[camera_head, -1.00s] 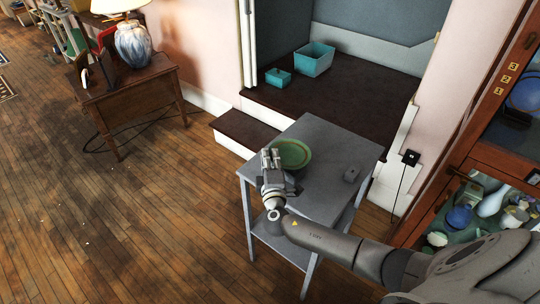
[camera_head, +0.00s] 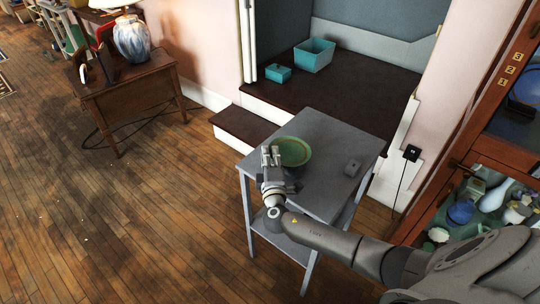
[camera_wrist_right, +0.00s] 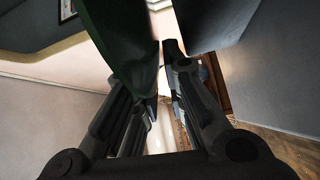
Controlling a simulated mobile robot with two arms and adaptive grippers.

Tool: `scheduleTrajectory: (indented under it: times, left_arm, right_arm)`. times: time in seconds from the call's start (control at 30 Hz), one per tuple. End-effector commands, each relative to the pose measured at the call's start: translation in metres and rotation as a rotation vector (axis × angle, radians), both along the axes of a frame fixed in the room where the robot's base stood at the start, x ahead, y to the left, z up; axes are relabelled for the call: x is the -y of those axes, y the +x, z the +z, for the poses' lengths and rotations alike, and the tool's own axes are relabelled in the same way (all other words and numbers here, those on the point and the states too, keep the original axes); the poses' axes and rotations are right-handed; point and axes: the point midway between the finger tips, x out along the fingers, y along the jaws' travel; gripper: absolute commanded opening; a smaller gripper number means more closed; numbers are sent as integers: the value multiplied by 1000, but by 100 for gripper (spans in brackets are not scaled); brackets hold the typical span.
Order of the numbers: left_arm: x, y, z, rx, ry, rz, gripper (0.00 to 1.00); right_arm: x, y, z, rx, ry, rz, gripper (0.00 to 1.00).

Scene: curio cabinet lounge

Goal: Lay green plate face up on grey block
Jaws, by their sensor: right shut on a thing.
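The green plate (camera_head: 294,152) is at the left side of the grey table, with its round inner face showing in the head view. My right gripper (camera_head: 271,152) is shut on the plate's left edge. In the right wrist view the plate (camera_wrist_right: 122,35) is a dark green shape at the fingers (camera_wrist_right: 160,95). I cannot tell whether the plate touches the tabletop. The small grey block (camera_head: 352,167) lies on the table to the right of the plate, apart from it. My left gripper is not in view.
The grey table (camera_head: 325,190) has clear top between plate and block. Behind it are a dark step (camera_head: 247,128) and a raised floor with two teal bins (camera_head: 315,55). A glass cabinet (camera_head: 470,165) stands at the right. A wooden desk (camera_head: 135,105) with a lamp is at the left.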

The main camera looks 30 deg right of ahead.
Motion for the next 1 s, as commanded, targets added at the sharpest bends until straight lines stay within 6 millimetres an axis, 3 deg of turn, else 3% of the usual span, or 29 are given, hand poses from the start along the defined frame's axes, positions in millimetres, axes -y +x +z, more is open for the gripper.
scheduleTrajectory:
  times: [0.23, 0.27, 0.43, 0.77, 1.0]
  left_arm:
    - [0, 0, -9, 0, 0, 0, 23]
    - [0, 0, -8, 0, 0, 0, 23]
    - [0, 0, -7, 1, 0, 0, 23]
    - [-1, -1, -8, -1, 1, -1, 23]
    - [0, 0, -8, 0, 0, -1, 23]
  right_arm:
    - [0, 0, -8, 1, 0, 0, 0]
    - [0, 0, -7, 1, 0, 0, 14]
    - [0, 0, -8, -2, 1, 0, 36]
    - [-1, -3, -13, -12, 5, 1, 37]
    - [-14, -32, -12, -8, 4, 2, 37]
